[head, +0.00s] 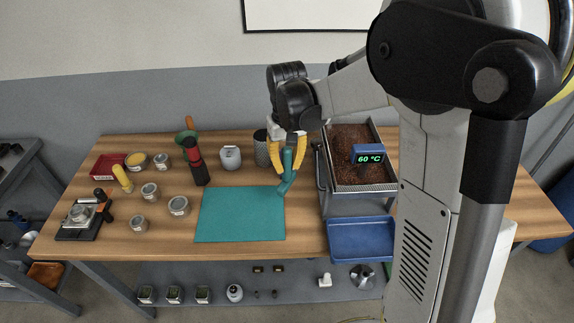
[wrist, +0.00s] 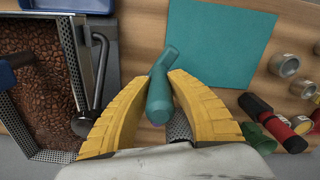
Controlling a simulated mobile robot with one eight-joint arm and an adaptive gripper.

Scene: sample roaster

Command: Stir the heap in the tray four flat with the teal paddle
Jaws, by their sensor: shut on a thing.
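My gripper (head: 288,158) has two yellow fingers and is shut on the teal paddle (head: 287,182). It holds the paddle above the table, near the right edge of the teal mat and left of the roaster. In the wrist view, the paddle (wrist: 160,95) sits between the fingertips (wrist: 160,78). The brown heap of beans (head: 348,140) fills the metal tray (head: 379,137) on the roaster, right of my gripper. The beans (wrist: 42,95) also show at the left in the wrist view. I cannot read a number on the tray.
A display reading 60 °C (head: 369,159) stands over the beans. A blue tray (head: 361,240) is at the roaster's front. The teal mat (head: 240,214) is bare. Tins, a red-and-black grinder (head: 197,165) and a scale (head: 82,217) stand left. A perforated metal cylinder (head: 262,148) is beside my gripper.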

